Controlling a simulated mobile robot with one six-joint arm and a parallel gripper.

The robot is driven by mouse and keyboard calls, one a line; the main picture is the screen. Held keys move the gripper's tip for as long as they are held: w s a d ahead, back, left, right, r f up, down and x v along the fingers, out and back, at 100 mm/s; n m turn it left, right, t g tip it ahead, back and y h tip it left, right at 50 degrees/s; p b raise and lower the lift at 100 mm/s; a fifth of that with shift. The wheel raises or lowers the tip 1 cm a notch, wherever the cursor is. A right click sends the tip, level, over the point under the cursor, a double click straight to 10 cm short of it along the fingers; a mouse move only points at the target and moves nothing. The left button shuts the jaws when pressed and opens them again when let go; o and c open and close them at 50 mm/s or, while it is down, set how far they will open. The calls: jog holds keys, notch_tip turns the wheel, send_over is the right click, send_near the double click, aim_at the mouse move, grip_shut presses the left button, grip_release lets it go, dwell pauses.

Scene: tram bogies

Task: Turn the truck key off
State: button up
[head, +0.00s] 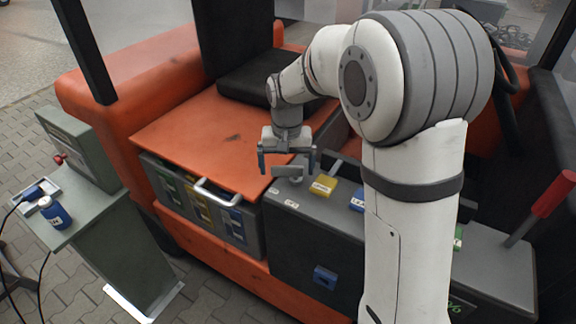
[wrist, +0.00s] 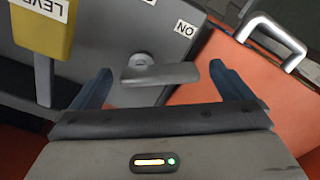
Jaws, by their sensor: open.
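The truck key (wrist: 165,74) is a grey bar handle on a round pivot, on the dark grey control panel (wrist: 110,35). In the wrist view it lies crosswise between the two fingers of my gripper (wrist: 164,84), with a gap on each side. A white ON label (wrist: 185,28) is beside the pivot, and the bar's free end reaches toward the orange cover. In the head view my open gripper (head: 287,166) hangs over the panel's left end, at the key (head: 288,178). A second small label (head: 291,204) is too small to read surely.
A yellow lever (wrist: 42,30) stands close to the left finger in the wrist view. The orange cover (head: 215,140) with a white handle (head: 217,196) lies left of the panel. A red-gripped lever (head: 553,195) is far right.

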jog(key=shift+f, duration=0.4)
jog(key=shift+c, duration=0.5)
jog(key=c, duration=0.9)
